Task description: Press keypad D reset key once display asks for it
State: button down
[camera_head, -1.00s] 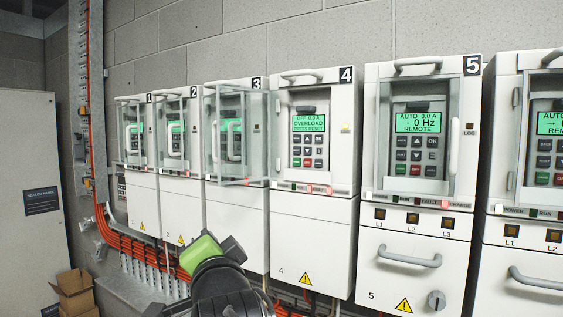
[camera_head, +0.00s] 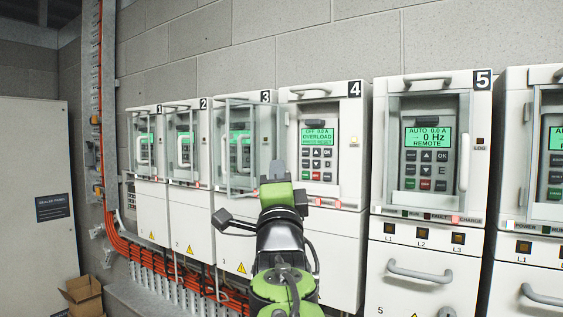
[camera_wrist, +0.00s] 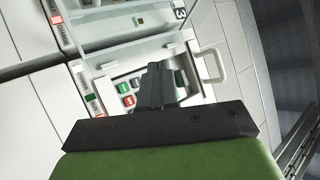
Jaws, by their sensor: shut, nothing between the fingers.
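Drive 4's keypad (camera_head: 317,164) sits in a recess at the middle of the head view. Its green display (camera_head: 318,137) reads OFF 0.0 A, OVERLOAD, PRESS RESET. No letter D is legible on it. My gripper (camera_head: 277,168), green with dark fingers, is raised in front of the row, left of this keypad in the head view. Its fingers are shut and empty. In the wrist view my gripper (camera_wrist: 155,75) points at a recessed keypad (camera_wrist: 127,92) with green, red and dark keys. The fingers hide part of it, and contact cannot be told.
Clear covers (camera_head: 240,140) stand over drives 1 to 3, with one jutting out beside my gripper. Drive 5's display (camera_head: 428,138) reads AUTO, 0 Hz, REMOTE. Handles (camera_head: 420,272) stick out below. Orange cables (camera_head: 150,250) run low left, near a cardboard box (camera_head: 82,295).

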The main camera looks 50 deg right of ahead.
aim_at(306, 163)
jog(key=shift+w+d+p, duration=0.15)
jog(key=shift+d+p, duration=0.4)
jog(key=shift+d, duration=1.35)
jog(key=shift+w+d+p, duration=0.15)
jog(key=shift+d+p, duration=0.4)
jog(key=shift+d, duration=1.35)
jog(key=shift+d, duration=0.4)
jog(key=shift+w+d, duration=0.1)
jog(key=shift+d, duration=0.25)
jog(key=shift+a+b, duration=0.15)
jog(key=shift+b, duration=0.15)
jog(key=shift+a+b, duration=0.45)
jog(key=shift+a, duration=0.2)
